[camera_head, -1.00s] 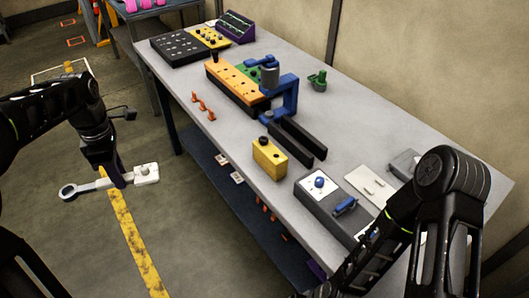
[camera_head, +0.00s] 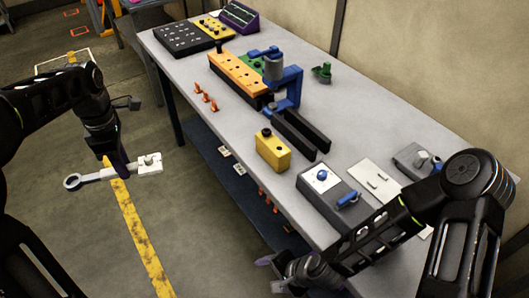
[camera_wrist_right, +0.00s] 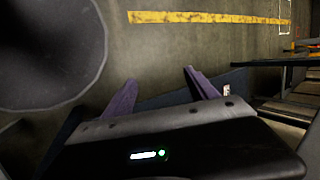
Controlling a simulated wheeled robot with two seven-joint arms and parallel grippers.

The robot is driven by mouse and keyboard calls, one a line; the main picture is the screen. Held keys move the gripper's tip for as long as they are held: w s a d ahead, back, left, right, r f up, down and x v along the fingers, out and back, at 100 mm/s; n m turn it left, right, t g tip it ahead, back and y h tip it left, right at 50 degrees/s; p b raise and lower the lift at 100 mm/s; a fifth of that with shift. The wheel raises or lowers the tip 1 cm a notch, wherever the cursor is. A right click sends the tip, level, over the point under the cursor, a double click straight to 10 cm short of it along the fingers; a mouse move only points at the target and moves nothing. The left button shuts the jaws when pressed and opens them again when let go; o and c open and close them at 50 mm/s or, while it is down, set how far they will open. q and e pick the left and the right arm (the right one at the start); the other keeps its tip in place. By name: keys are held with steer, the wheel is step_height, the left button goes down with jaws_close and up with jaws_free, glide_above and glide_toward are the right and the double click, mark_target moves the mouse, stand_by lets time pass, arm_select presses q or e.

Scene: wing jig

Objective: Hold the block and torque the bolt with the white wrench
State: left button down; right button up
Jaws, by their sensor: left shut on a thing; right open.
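The white wrench (camera_head: 90,179) has a ring at its left end and a pale blocky head at its right end. My left gripper (camera_head: 121,172) is shut on its handle and holds it over the floor, left of the table. A yellow block (camera_head: 273,152) with a dark knob on top stands near the table's front edge. A long orange block (camera_head: 237,75) with a row of holes and a dark bolt (camera_head: 219,47) at its far end lies further back. My right gripper (camera_head: 268,272) is open and empty at the table's front edge; its purple fingers show in the right wrist view (camera_wrist_right: 160,92).
A blue clamp-like fixture (camera_head: 290,88) and two dark bars (camera_head: 303,134) stand behind the yellow block. A grey box with blue knobs (camera_head: 325,188) lies to its right. Small orange parts (camera_head: 205,97) sit at the front edge.

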steer(key=w+a+r+m+t+y, duration=0.1)
steer(key=w+a+r+m+t, duration=0.15)
steer(key=w+r+m, duration=0.45)
steer(key=m+t+y, duration=0.1)
steer(key=m+t, duration=0.4)
steer(key=m, duration=0.7)
glide_toward(270, 143)
steer(key=shift+w+d+f, duration=0.1)
steer(key=shift+d+f, duration=0.3)
steer(key=shift+d, duration=0.15)
steer(key=shift+w+a+f, duration=0.1)
steer(key=x, duration=1.1)
steer(key=shift+w+a+f, duration=0.15)
steer(key=shift+w+a, duration=0.05)
steer(key=shift+w, duration=0.05)
steer(key=shift+c, duration=0.4)
